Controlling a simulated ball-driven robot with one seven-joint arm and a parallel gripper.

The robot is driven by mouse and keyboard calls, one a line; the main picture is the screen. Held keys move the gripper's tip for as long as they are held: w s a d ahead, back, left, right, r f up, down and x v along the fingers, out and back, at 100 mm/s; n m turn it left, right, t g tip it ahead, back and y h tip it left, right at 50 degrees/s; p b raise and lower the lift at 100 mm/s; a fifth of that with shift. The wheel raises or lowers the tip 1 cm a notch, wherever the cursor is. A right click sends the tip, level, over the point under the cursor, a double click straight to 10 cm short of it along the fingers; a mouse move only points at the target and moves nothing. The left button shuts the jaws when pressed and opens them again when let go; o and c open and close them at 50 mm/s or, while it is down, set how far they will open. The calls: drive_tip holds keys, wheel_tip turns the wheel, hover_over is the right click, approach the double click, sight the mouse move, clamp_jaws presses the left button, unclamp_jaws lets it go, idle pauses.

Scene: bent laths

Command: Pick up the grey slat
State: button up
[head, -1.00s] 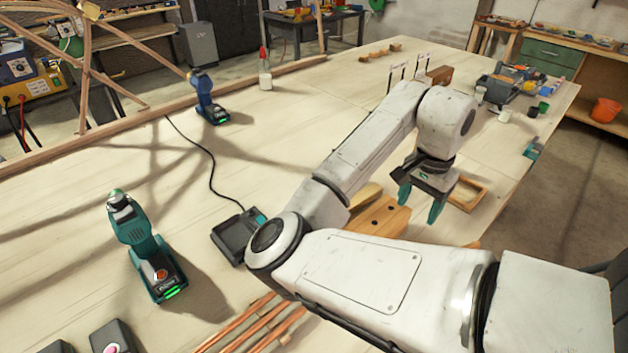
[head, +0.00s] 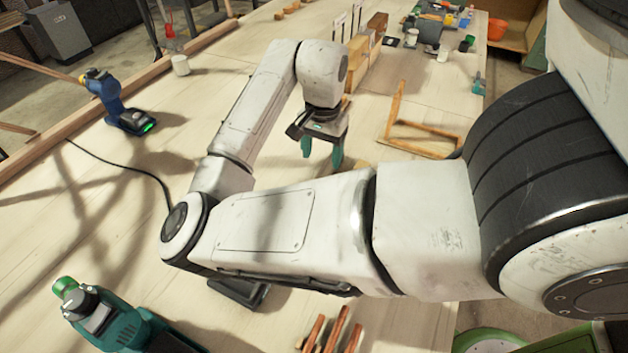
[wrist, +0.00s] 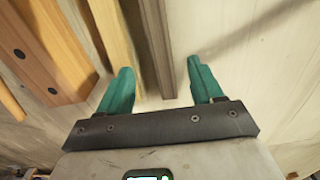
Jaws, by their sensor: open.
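The grey slat (wrist: 157,45) is a long, narrow grey-brown strip in the wrist view. It runs from the top edge down to between the two teal fingers of my gripper (wrist: 160,84). The gripper is open, and a gap shows between the slat and the right finger. In the head view my gripper (head: 322,150) points down over the table, and I cannot make out the grey slat there, as my arm covers much of that area.
In the wrist view a pale wooden strip (wrist: 112,35) and an orange wooden block with dark holes (wrist: 45,50) lie left of the slat. Bare table shows on the right. In the head view a wooden frame (head: 425,150) lies right of my gripper, and a blue drill (head: 115,102) stands left.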

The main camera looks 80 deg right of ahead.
sight(320, 176)
drive_tip(key=shift+w+a+f+p, duration=0.1)
drive_tip(key=shift+f+p, duration=0.15)
drive_tip(key=shift+f, duration=1.75)
drive_tip(key=shift+a+f+p, duration=0.1)
drive_tip(key=shift+f+p, duration=0.15)
drive_tip(key=shift+f, duration=1.75)
drive_tip(key=shift+c, duration=0.4)
drive_tip(key=c, duration=1.1)
drive_tip(key=shift+r, duration=0.1)
